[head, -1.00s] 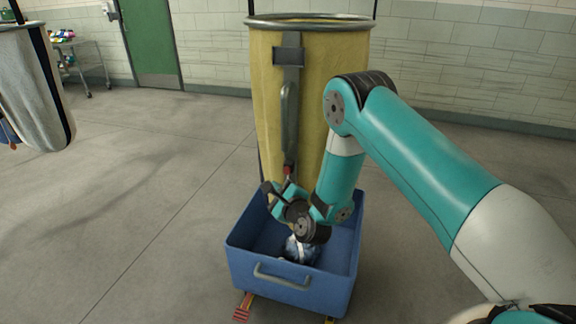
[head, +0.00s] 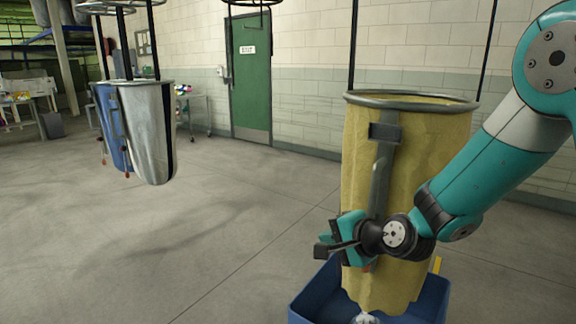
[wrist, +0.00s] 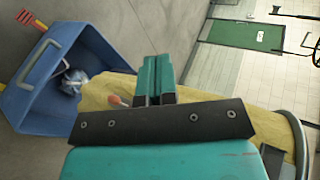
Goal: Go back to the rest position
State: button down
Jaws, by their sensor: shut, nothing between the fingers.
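My gripper (head: 328,240) is in front of the lower left side of the yellow sling bag (head: 418,150) in the head view. In the wrist view the fingers (wrist: 155,80) are together with nothing between them. The yellow bag hangs from a metal ring and also shows behind the fingers in the wrist view (wrist: 108,92). Its lower end is over the blue bin (head: 318,295). The bin also shows in the wrist view (wrist: 40,110), with a crumpled blue-white bundle (wrist: 73,82) in it. Whether my gripper touches the bag cannot be told.
A grey-white sling bag (head: 150,130) and a blue sling bag (head: 112,125) hang at the left. A green exit door (head: 249,80) is in the back wall, with a cart (head: 193,110) beside it. The floor between the bags is open.

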jog(key=s+d+r+n+g+h, duration=0.1)
jog(key=s+n, duration=0.4)
jog(key=s, duration=0.5)
jog(key=s+d+r+n+g+h, duration=0.1)
jog(key=s+d+r+n+g, duration=0.2)
jog(key=s, duration=0.7)
jog(key=s+d+r+n+g+h, duration=0.1)
jog(key=s+r+n+g, duration=0.4)
jog(key=s+n, duration=0.4)
jog(key=shift+s+d+r+h, duration=0.3)
jog(key=shift+s+d, duration=0.1)
jog(key=shift+s, duration=0.15)
